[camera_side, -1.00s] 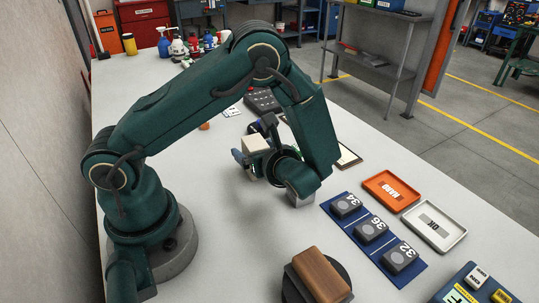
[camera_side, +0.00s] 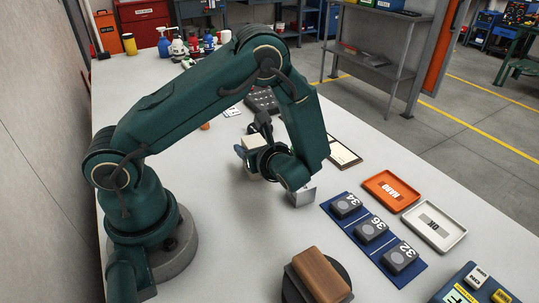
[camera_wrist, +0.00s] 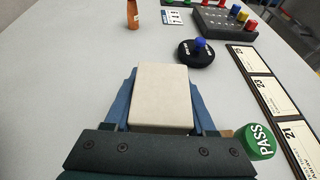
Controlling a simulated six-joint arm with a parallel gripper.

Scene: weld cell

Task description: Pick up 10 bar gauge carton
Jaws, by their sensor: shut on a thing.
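A plain cream carton (camera_wrist: 161,95) sits between the blue fingers of my gripper (camera_wrist: 162,103) in the wrist view. The fingers are shut on its two sides, and no print shows on the face turned to the camera. In the side view the carton (camera_side: 254,143) shows partly behind my wrist, with my gripper (camera_side: 250,158) around it. It appears to be held above the white table, with a soft shadow beneath.
A black round knob piece (camera_wrist: 200,51), an orange bottle (camera_wrist: 133,14), a control box (camera_wrist: 222,20), a green PASS disc (camera_wrist: 258,141) and a label board (camera_wrist: 266,92) lie ahead. Orange (camera_side: 371,182) and white OK trays (camera_side: 459,236) and a blue numbered mat (camera_side: 327,206) lie right.

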